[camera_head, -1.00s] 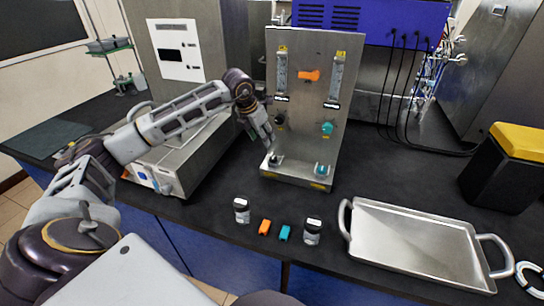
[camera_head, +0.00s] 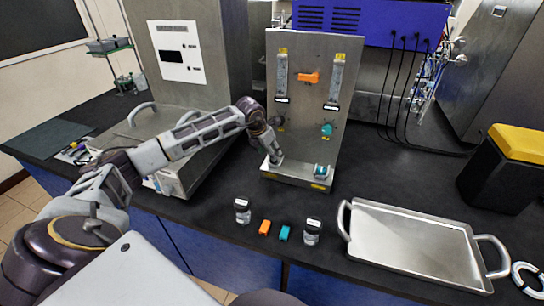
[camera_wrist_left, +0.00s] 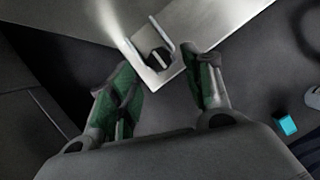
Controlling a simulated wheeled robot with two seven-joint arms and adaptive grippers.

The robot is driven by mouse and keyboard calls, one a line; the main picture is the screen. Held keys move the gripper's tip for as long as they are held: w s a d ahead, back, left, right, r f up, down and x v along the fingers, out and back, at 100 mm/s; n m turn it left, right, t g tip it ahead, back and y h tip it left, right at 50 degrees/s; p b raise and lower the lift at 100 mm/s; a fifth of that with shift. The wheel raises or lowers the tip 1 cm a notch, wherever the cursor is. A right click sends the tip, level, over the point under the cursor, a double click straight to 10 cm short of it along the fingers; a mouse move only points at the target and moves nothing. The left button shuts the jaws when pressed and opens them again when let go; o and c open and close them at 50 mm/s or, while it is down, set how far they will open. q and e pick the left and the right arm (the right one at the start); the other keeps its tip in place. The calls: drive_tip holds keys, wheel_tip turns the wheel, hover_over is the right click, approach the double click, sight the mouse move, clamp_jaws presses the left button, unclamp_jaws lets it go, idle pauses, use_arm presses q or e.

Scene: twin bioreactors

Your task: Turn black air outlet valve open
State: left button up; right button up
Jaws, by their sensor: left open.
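A black round valve knob (camera_wrist_left: 158,58) with a pale stripe across it sits near the corner of the metal panel's base in the left wrist view. My left gripper (camera_wrist_left: 165,72) is open, its green-padded fingers apart on either side of the knob, with nothing held. In the head view the gripper (camera_head: 274,158) is low at the left of the panel's base and hides the black knob there. Another black knob (camera_head: 279,120) shows partly on the upright metal panel (camera_head: 303,110), above my gripper. My right gripper is not in view.
A teal knob (camera_head: 327,129) is on the panel's right side, another (camera_head: 321,170) on its base. Orange (camera_head: 264,227) and teal (camera_head: 285,233) pieces lie between two small jars (camera_head: 242,211) (camera_head: 312,232). A metal tray (camera_head: 349,251) is to the right. A metal box (camera_head: 196,163) stands beside my left arm.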

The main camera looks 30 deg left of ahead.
use_arm(q)
drive_tip(key=shift+x, duration=2.2)
drive_tip(key=c, duration=1)
